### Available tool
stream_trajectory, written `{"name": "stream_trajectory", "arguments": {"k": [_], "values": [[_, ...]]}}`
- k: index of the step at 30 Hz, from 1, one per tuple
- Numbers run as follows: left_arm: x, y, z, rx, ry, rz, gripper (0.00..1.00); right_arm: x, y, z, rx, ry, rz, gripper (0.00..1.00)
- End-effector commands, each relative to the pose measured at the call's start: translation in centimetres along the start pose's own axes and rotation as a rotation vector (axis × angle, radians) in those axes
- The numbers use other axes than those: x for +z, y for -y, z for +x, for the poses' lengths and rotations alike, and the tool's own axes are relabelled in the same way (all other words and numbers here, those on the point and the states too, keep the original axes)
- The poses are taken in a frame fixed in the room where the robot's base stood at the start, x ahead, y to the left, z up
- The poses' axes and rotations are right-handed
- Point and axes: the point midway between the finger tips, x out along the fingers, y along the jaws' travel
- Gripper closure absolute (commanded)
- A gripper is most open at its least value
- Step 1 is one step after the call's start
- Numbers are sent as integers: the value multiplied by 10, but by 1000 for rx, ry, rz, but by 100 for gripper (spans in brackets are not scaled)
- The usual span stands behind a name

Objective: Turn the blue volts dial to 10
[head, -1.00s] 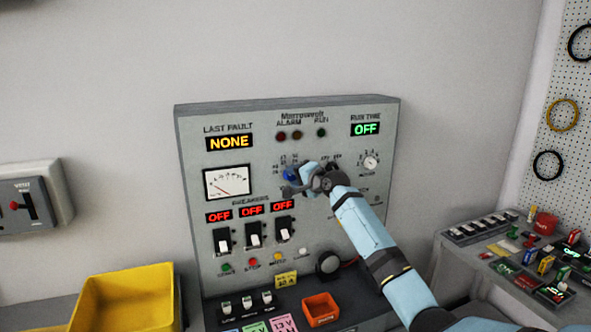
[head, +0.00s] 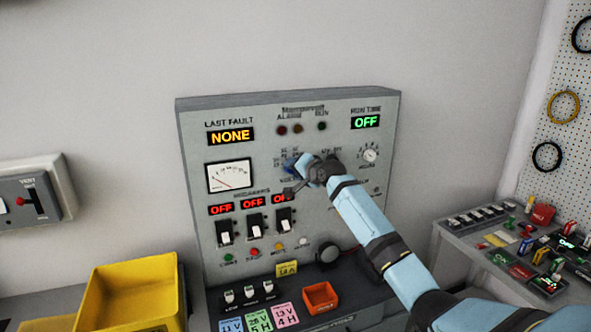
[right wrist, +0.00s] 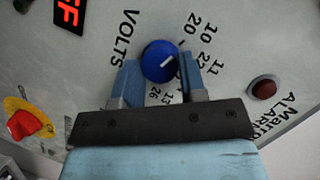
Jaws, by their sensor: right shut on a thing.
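The blue volts dial (right wrist: 160,62) is on the grey panel, with "VOLTS" printed beside it. It also shows in the head view as a small blue spot (head: 289,164), partly hidden by my gripper. Its white pointer line slants to the upper right in the right wrist view, roughly toward the 10/20 marking (right wrist: 201,24); the 11/22 marking (right wrist: 208,60) lies below that. My right gripper (right wrist: 161,76) is shut on the dial, one finger on each side; it also shows in the head view (head: 296,172). My left gripper is out of view.
The panel (head: 340,200) carries breakers (head: 254,223), a meter (head: 230,176) and a small white dial (head: 370,156). A yellow bin (head: 130,295) stands at the left, an orange tray (head: 320,297) below, and a cluttered bench (head: 455,235) at the right.

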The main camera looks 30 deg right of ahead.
Motion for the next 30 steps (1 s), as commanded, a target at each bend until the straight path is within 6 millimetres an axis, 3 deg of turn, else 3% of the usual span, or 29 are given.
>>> {"name": "stream_trajectory", "arguments": {"k": [2, 3, 6, 17, 20, 30], "values": [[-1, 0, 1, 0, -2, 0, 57, 0, -1, 0, 1, 1, -1, 85], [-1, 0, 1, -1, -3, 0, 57, 0, -1, 0, 1, 1, -1, 55], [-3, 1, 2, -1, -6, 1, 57, 0, 0, 0, 1, 0, 0, 36], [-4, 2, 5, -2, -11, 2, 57, 0, -1, -6, -1, -1, 0, 36], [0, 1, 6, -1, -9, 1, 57, 1, -2, -19, 0, 0, -2, 36], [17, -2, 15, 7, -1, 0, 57, 2, -3, -96, 0, -1, -2, 36]]}}
